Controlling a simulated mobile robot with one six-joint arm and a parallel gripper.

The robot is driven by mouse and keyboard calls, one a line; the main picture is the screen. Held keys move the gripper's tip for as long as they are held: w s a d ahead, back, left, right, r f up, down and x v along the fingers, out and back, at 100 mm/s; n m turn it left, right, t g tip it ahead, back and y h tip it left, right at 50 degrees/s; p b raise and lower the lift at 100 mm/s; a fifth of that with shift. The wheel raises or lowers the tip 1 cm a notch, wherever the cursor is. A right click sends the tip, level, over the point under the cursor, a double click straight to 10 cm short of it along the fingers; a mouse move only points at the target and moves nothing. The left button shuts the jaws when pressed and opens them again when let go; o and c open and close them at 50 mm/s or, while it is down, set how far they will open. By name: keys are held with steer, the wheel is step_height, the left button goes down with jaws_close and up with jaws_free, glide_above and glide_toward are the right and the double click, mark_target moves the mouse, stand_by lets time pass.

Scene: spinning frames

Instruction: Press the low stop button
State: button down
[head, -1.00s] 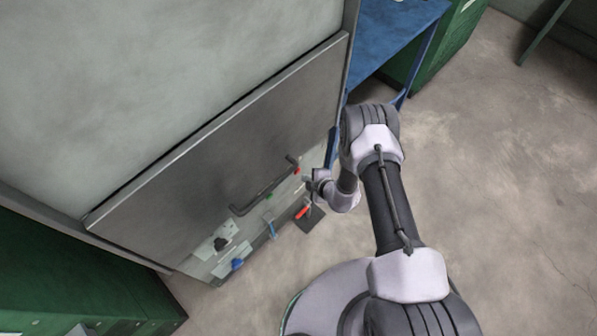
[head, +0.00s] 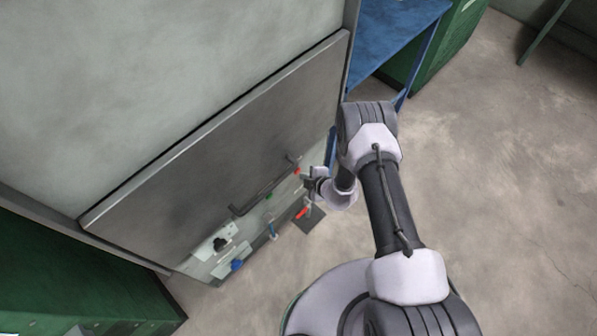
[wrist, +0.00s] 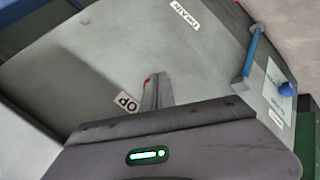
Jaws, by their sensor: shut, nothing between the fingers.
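A small red part (wrist: 148,79) shows at the fingertips in the wrist view, mostly hidden behind them; it looks like the stop button. A white label (wrist: 127,103) beside it reads "OP", the rest covered. My gripper (wrist: 158,80) is shut and empty, its tips pointing at the panel close to the red part. I cannot tell whether they touch. In the head view my gripper (head: 311,172) is at the low part of the machine panel, just right of a small red spot (head: 297,171).
A grey bar handle (head: 262,191) sticks out from the panel. Below are a red lever (head: 302,212), a blue lever (head: 272,230) and a blue knob (head: 237,265). A blue table (head: 395,35) stands behind my arm. Floor at right is clear.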

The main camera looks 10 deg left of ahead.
steer(key=shift+w+a+b, duration=0.35)
steer(key=shift+a, duration=0.05)
stand_by(0.5)
stand_by(0.4)
steer(key=shift+s+d, duration=0.6)
steer(key=shift+d, duration=0.15)
steer(key=shift+s+d+p, duration=0.35)
steer(key=shift+s+d, duration=0.45)
steer(key=shift+d, duration=0.2)
steer(key=shift+s+d+p, duration=0.35)
steer(key=shift+s+d, duration=0.4)
steer(key=shift+d, duration=0.25)
